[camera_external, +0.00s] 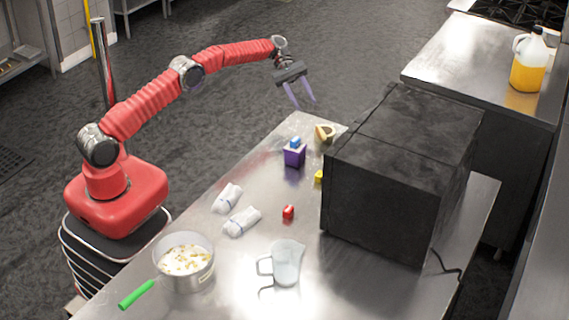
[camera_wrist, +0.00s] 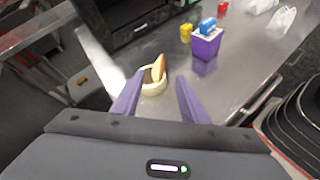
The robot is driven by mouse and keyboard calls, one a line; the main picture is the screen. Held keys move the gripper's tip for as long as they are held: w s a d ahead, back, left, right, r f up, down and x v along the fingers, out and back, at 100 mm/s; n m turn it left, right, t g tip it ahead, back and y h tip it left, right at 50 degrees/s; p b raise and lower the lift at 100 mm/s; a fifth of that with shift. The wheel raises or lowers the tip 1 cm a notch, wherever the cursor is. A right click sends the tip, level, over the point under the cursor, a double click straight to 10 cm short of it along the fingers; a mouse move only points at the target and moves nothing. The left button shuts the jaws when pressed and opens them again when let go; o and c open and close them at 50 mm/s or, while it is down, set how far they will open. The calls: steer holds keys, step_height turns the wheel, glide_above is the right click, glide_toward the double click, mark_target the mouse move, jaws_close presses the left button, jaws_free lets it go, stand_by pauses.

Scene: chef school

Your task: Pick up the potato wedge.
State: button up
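A tan potato wedge (camera_wrist: 159,67) leans upright in a small pale yellow bowl-like holder (camera_wrist: 152,88) near the end corner of the metal table. In the external view the holder with the wedge (camera_external: 325,132) is small, and I cannot clearly separate the two. My gripper (camera_external: 305,104) is open and empty, with its purple fingers pointing down, above and a little left of the holder. In the wrist view my gripper (camera_wrist: 160,76) has its fingers apart, with the wedge and holder showing between and beyond the tips. I see no contact.
A large black box-shaped appliance (camera_external: 395,180) stands right of the wedge. A purple box with a blue top (camera_external: 294,154), a yellow block (camera_external: 319,177) and a red item (camera_external: 288,212) are nearby. White bundles (camera_external: 240,221), a clear jug (camera_external: 287,264) and a pot (camera_external: 184,262) stand nearer the camera.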

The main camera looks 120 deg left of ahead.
mark_target(317, 127)
steer(key=shift+x, duration=3.15)
steer(key=shift+x, duration=2.6)
steer(key=shift+s+d, duration=0.1)
steer(key=shift+c, duration=0.4)
jaws_close()
steer(key=shift+r, duration=0.1)
step_height(317, 127, up, 10)
